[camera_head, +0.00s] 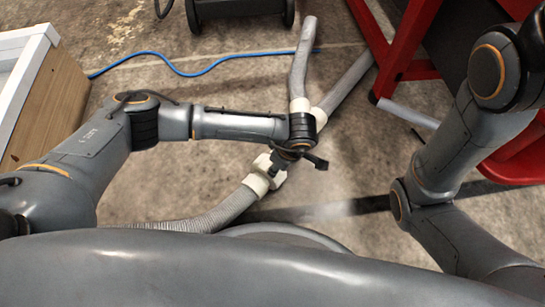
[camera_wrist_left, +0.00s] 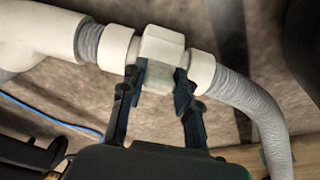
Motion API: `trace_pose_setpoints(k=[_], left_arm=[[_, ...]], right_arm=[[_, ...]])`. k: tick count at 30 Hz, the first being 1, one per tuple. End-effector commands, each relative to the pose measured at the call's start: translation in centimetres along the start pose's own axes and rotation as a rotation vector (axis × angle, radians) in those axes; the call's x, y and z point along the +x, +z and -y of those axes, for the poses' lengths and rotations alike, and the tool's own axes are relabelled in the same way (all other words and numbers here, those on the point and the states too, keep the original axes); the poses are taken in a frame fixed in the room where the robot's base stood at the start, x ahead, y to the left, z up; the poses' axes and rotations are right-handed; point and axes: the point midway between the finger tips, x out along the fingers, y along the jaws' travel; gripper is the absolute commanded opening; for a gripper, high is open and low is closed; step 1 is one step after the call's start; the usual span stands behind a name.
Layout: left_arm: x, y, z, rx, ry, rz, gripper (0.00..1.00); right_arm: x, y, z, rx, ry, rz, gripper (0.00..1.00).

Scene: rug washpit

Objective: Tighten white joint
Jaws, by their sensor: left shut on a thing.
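The white joint (camera_wrist_left: 163,48) is a faceted white fitting on a grey ribbed hose (camera_wrist_left: 245,100). In the left wrist view, the two dark fingers of my left gripper (camera_wrist_left: 158,84) are shut on it from below. White collars sit on both sides of it, and a larger white pipe piece (camera_wrist_left: 40,32) is at the left. In the head view, my left gripper (camera_head: 290,155) is over the white joint (camera_head: 268,167) and partly hides it. The ribbed hose (camera_head: 200,222) runs from there to the lower left. My right gripper is not in view; only my right arm shows.
Grey hoses (camera_head: 298,70) branch away above the joint. A blue cable (camera_head: 190,70) crosses the concrete floor. A red metal frame (camera_head: 400,50) stands at the upper right, and a wooden box with a pale rim (camera_head: 50,105) at the left.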

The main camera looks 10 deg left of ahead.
Motion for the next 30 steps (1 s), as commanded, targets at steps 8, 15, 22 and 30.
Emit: trace_pose_setpoints(k=[8,15,22,30], left_arm=[[0.26,1.15,-0.07,0.006,0.000,-0.111,0.00],[0.40,1.37,-0.04,0.006,-0.001,-0.141,0.00],[0.44,1.39,-0.03,0.006,-0.001,-0.142,0.00],[0.44,1.38,-0.01,0.007,-0.001,-0.142,0.55]], right_arm=[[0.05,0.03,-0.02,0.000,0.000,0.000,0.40],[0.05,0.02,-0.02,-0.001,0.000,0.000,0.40],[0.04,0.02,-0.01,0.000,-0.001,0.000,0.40],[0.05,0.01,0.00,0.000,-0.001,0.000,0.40]])
